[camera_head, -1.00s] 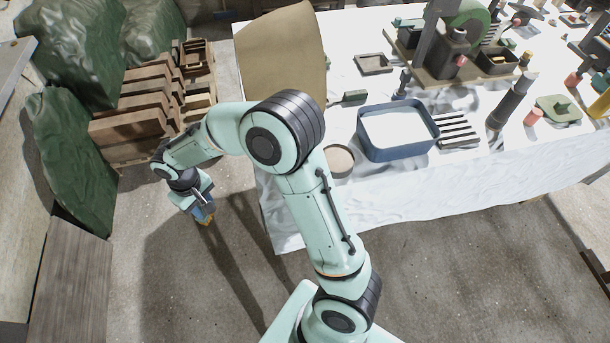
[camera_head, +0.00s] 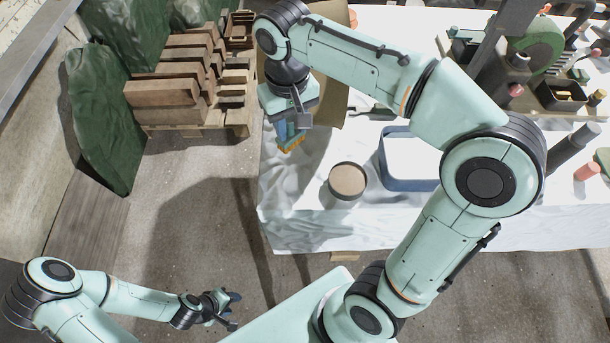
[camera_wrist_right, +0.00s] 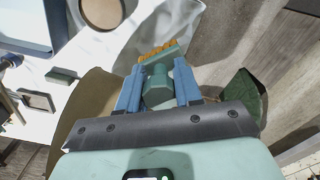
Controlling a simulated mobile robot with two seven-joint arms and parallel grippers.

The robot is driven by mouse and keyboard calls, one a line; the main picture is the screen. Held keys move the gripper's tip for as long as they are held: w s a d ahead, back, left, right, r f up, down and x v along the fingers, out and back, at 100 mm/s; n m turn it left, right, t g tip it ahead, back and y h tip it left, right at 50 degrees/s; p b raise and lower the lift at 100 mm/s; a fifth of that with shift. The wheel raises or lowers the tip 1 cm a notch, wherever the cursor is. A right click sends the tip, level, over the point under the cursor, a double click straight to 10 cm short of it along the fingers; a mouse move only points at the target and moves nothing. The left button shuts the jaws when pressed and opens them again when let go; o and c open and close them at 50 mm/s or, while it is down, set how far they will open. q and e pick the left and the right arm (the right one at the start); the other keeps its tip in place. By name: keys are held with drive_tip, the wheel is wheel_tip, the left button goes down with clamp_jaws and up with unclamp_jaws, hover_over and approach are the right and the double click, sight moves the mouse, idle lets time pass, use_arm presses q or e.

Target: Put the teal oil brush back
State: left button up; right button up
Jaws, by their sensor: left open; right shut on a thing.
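The teal oil brush (camera_wrist_right: 158,84) with orange bristles is held between the blue fingers of my right gripper (camera_wrist_right: 158,74) in the right wrist view. In the head view my right gripper (camera_head: 287,128) hangs over the left front part of the white-covered table, and the brush's orange bristles (camera_head: 292,145) show below it, pointing down. Most of the brush is hidden there. My left gripper (camera_head: 222,305) is open and empty, low over the floor in front of the table. A round tan-topped dish (camera_head: 348,180) stands right of the held brush; it also shows in the wrist view (camera_wrist_right: 102,10).
A blue-rimmed tray (camera_head: 410,185) stands right of the dish, partly behind my right arm. A brown curved sheet (camera_head: 333,105) stands behind the right gripper. Timber blocks (camera_head: 165,93) on a pallet and green-covered heaps (camera_head: 105,115) are at left. The cloth (camera_head: 300,190) near the dish is bare.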

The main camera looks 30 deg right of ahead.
drive_tip(key=shift+s, duration=0.15)
use_arm(q)
drive_tip(key=shift+s+f+b, duration=1.15)
drive_tip(key=shift+s+f, duration=0.45)
drive_tip(key=shift+s, duration=0.1)
use_arm(e)
drive_tip(key=shift+f, duration=9.75)
drive_tip(key=shift+f, duration=0.2)
drive_tip(key=o, duration=0.8)
drive_tip(key=shift+o, duration=0.7)
use_arm(q)
drive_tip(key=shift+s+f, duration=0.1)
